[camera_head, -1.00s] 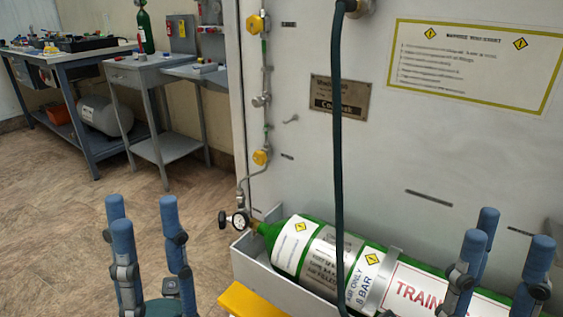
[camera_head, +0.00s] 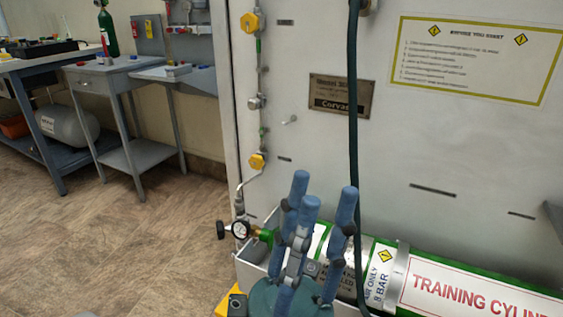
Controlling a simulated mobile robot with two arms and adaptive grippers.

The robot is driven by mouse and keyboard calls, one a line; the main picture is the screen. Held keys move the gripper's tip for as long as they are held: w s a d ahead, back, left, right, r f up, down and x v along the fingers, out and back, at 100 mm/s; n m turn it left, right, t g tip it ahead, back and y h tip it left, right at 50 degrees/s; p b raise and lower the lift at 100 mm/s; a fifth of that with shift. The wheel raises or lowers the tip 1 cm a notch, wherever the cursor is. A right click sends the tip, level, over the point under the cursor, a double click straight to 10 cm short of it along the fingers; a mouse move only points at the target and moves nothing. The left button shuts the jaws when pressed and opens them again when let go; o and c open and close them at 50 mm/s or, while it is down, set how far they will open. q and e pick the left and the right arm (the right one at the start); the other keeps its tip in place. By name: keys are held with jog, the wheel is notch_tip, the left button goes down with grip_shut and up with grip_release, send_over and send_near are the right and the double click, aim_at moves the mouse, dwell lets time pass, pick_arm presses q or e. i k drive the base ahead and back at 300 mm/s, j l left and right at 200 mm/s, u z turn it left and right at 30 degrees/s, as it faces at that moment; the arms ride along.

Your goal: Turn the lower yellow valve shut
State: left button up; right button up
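The lower yellow valve (camera_head: 257,161) is on the thin pipe down the left side of the pale panel. Its knob is in full view with nothing touching it. My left gripper (camera_head: 325,195) is below and to the right of this valve, in front of the green cylinder. Its blue fingers point up and stand apart, with nothing between them, so it is open and empty. It hides part of the cylinder and its label. My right gripper is out of view.
An upper yellow valve (camera_head: 251,22) is on the same pipe. A dark hose (camera_head: 353,120) hangs down the panel.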

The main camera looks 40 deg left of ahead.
aim_at(256, 162)
jog(key=k+j+z, duration=0.2)
jog(key=j, duration=0.4)
jog(key=k+j+z, duration=0.2)
jog(key=j, duration=0.35)
jog(key=k+j+z, duration=0.2)
jog(key=k+j, duration=0.15)
jog(key=j, duration=0.15)
jog(key=k+j+z, duration=0.25)
jog(key=k+j, duration=0.1)
jog(key=j, duration=0.1)
